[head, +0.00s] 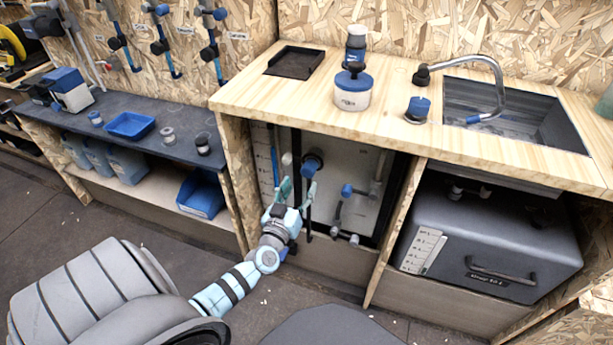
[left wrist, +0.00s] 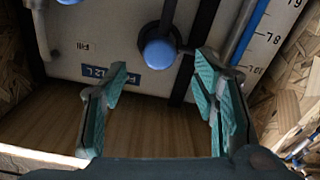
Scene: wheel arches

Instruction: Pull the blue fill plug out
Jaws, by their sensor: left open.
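The blue fill plug (head: 311,164) is seated on the front of a pale tank (head: 345,170) in the left cabinet bay under the wooden counter. In the left wrist view the round blue plug (left wrist: 160,53) sits beyond and between my fingertips, with a dark collar behind it. My right gripper is not in view.
A level scale (left wrist: 262,45) and dark vertical straps stand beside the plug. Blue-capped pipe fittings (head: 347,190) project from the tank to the right. The cabinet's wooden side panels flank the bay, and the counter (head: 270,96) overhangs it. A grey case (head: 490,245) fills the neighbouring bay.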

